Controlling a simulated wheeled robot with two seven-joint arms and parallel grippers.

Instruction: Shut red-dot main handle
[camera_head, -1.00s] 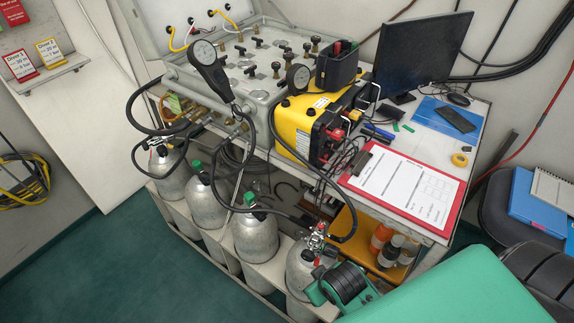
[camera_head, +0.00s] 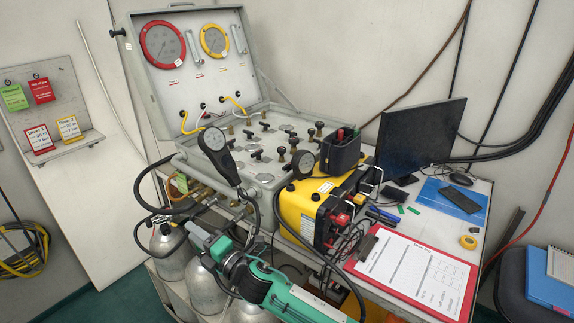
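The grey panel case (camera_head: 262,170) stands open on the bench, with several black handles (camera_head: 281,154) on its top face. I cannot make out a red dot on any handle at this size, nor which way the main handle is turned. My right arm comes in from the bottom, and its gripper (camera_head: 197,232) is at the front left of the case, below the handles and above the cylinders. Its fingertips are small and hard to separate from the fittings behind, so I cannot tell if they are open. My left gripper is not in view.
A black gauge (camera_head: 217,145) on a hose stands up at the case's front edge. Grey cylinders (camera_head: 170,262) stand below it. A yellow unit (camera_head: 305,208), a red clipboard (camera_head: 418,272) and a monitor (camera_head: 420,135) crowd the bench to the right. Hoses loop around the arm.

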